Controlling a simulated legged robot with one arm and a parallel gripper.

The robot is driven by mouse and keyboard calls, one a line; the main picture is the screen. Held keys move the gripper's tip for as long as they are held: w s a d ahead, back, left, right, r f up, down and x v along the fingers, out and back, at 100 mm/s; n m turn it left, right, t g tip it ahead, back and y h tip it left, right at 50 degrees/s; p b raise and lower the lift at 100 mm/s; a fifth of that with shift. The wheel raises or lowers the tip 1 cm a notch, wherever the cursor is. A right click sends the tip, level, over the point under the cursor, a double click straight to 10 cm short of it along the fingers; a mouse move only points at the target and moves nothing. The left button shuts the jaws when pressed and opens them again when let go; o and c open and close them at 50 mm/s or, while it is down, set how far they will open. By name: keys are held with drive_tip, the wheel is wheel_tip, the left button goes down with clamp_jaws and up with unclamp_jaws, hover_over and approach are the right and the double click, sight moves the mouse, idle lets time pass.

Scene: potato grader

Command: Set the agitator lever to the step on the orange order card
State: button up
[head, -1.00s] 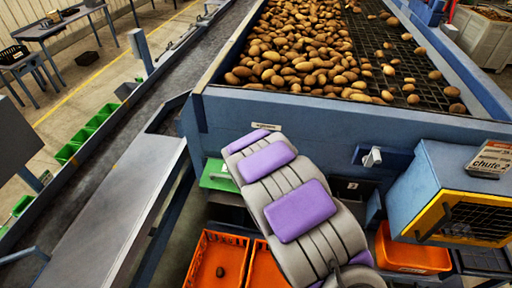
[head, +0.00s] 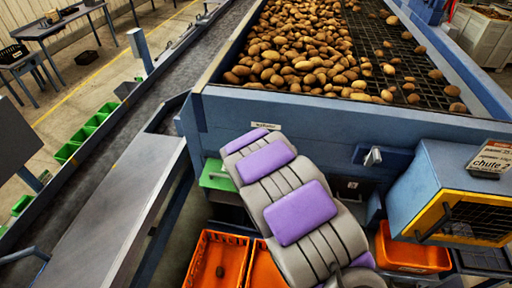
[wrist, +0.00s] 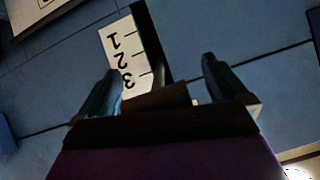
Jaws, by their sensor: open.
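In the wrist view, my gripper (wrist: 160,70) is open, its two dark fingers spread apart in front of a blue panel. A white scale plate (wrist: 121,60) with the numbers 1, 2 and 3 lies beyond the fingers, beside a dark slot (wrist: 151,42). A dark brown bar (wrist: 155,98) shows low between the fingers; I cannot tell whether it is the agitator lever. In the head view, my arm hides my gripper. A card with an orange top strip (head: 492,157) stands on the blue box at right; "chute 2" is readable, smaller text is not.
The blue grader (head: 300,112) carries many potatoes on a mesh. A blue box with a yellow-framed grille (head: 468,220) stands at right. Orange crates (head: 200,262) lie below my arm. A belt (head: 110,130) runs along the left. A small grey fitting (head: 372,157) projects from the front.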

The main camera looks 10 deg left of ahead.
drive_tip(key=b+v, duration=0.1)
drive_tip(key=v, duration=1.5)
drive_tip(key=shift+s+b, duration=0.35)
drive_tip(key=shift+b, duration=0.05)
drive_tip(key=shift+r, duration=0.15)
drive_tip(key=s+d+f+g+b, duration=0.3)
drive_tip(key=s+d+f+b, duration=0.2)
drive_tip(key=d, duration=0.2)
drive_tip(key=s+d+f+g+b, duration=0.3)
drive_tip(key=s+d+f+b, duration=0.15)
drive_tip(key=d, duration=0.25)
drive_tip(key=s+d+f+g+b, duration=0.2)
drive_tip(key=s+d+b, duration=0.2)
drive_tip(key=s, duration=0.4)
drive_tip(key=s+d+f+g+h+b, duration=0.1)
drive_tip(key=s+d+f+g+b, duration=0.1)
drive_tip(key=s+d, duration=0.4)
drive_tip(key=s+d+f+n+g+b, duration=0.1)
drive_tip(key=s+d+f+b, duration=0.3)
drive_tip(key=s, duration=0.7)
drive_tip(key=shift+s+d+g+h+b, duration=0.35)
drive_tip(key=shift+d+g+b, duration=0.4)
drive_tip(key=shift+g+b, duration=0.15)
